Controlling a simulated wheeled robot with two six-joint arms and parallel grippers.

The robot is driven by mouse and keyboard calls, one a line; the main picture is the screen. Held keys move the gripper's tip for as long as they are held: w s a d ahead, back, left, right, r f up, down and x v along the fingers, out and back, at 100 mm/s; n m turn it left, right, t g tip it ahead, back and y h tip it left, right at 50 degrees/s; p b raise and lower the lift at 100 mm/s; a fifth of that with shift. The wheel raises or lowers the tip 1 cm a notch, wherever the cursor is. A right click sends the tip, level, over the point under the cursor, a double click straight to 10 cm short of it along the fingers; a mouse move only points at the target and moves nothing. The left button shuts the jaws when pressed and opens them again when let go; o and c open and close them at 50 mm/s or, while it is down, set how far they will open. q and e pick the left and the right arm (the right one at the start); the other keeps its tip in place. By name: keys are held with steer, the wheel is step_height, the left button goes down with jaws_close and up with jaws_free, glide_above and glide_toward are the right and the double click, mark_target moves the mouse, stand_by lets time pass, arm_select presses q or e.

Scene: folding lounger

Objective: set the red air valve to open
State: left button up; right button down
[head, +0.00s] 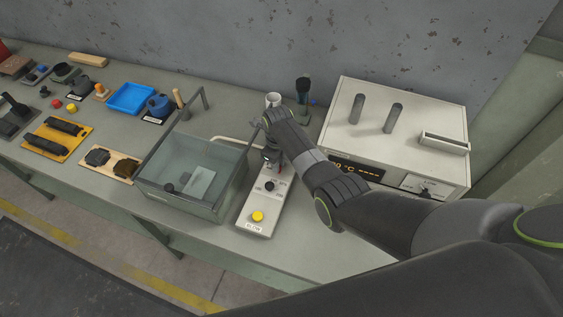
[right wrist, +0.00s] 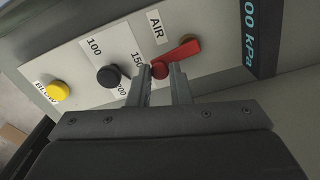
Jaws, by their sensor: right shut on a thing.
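The red air valve (right wrist: 184,54) shows in the right wrist view as a red lever with a round hub, on a pale panel under an AIR label (right wrist: 156,27). In the head view my right gripper (head: 270,155) is over the far part of the narrow panel (head: 252,228) and largely hides the valve. My left gripper is not in view.
The panel has a black dial (right wrist: 110,76), a yellow BLOW button (right wrist: 58,91) and a display (right wrist: 256,35) ending in 00 kPa. A clear-walled bin (head: 165,200) stands left of it, a white oven-like box (head: 400,125) right. Small parts and trays crowd the bench's left.

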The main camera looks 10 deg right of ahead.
steer(key=shift+w+a+m, duration=0.2)
steer(key=shift+a+m, duration=0.1)
steer(key=shift+m, duration=0.6)
steer(key=c, duration=1.3)
jaws_free()
steer(key=shift+c, duration=0.2)
steer(key=shift+r, duration=0.1)
step_height(320, 180, up, 17)
steer(key=shift+r, duration=0.2)
